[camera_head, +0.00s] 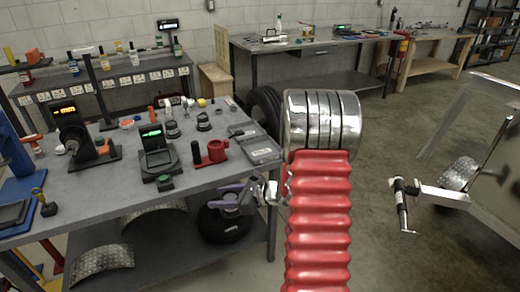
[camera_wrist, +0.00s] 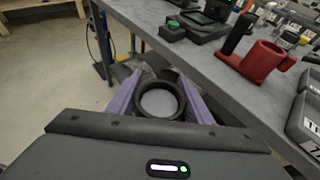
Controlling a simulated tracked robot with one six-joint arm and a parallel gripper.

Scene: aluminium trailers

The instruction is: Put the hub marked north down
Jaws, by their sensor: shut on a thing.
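My gripper (camera_head: 232,196) is at the front right edge of the grey workbench (camera_head: 100,205), beside it and a little below its top. In the wrist view, its two purple fingers (camera_wrist: 158,98) are shut on a dark round hub (camera_wrist: 158,118) with a thick ring and a pale grey centre. The hub is off the bench top, with the bench edge to the right in that view. I cannot read any north mark on it. In the head view the held hub is small and hard to make out from the gripper.
The bench top holds a green-lit display unit (camera_head: 156,155), a red holder (camera_head: 212,152), a grey case (camera_head: 262,151) and several small dark parts. A tyre (camera_head: 222,225) lies on the lower shelf. A trailer coupling (camera_head: 440,192) stands at right. The floor between is clear.

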